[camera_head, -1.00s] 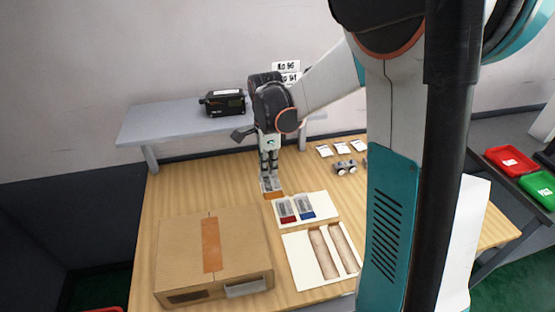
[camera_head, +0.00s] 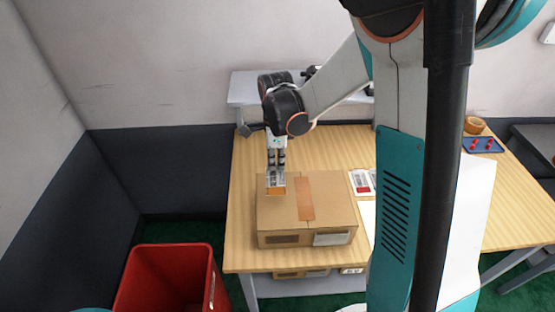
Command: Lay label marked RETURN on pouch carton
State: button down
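A brown cardboard carton (camera_head: 333,207) stands closed on the wooden table, with a darker tape strip (camera_head: 305,198) along its top and a pale patch on its front. My gripper (camera_head: 275,174) points down at the back left of the carton's top. It appears shut on a small pale label with an orange band (camera_head: 275,191). The label's print is too small to read. I cannot tell whether the label touches the carton or hangs just above it. The carton's top left of the tape is otherwise bare.
A red-banded card (camera_head: 361,185) lies right of the carton, partly hidden by my arm. A red bin (camera_head: 170,278) stands on the floor at front left. A grey shelf (camera_head: 243,88) is behind. A blue tray (camera_head: 483,145) sits at the table's far right.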

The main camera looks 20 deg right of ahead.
jog(key=shift+f+b, duration=2.15)
jog(key=shift+f, duration=1.4)
jog(key=shift+f+b, duration=0.5)
jog(key=shift+b, duration=0.45)
jog(key=c, duration=1.7)
grip_release()
jog(key=r, duration=1.2)
jog(key=shift+s+r, duration=0.2)
jog(key=s+r+n+t, duration=0.1)
jog(key=s+n+t, duration=0.1)
jog(key=s+n, duration=0.4)
jog(key=s+a+r+n+t+b, duration=0.1)
jog(key=s+n+t, duration=0.1)
jog(key=s+n, duration=0.4)
jog(key=s+r+n+t, duration=0.2)
jog(key=s+n+t, duration=0.1)
jog(key=s+n, duration=0.4)
jog(key=shift+a+r+n, duration=0.1)
jog(key=shift+a+n, duration=0.1)
jog(key=shift+n, duration=0.45)
jog(key=shift+a+n, duration=0.2)
jog(key=shift+n, duration=0.45)
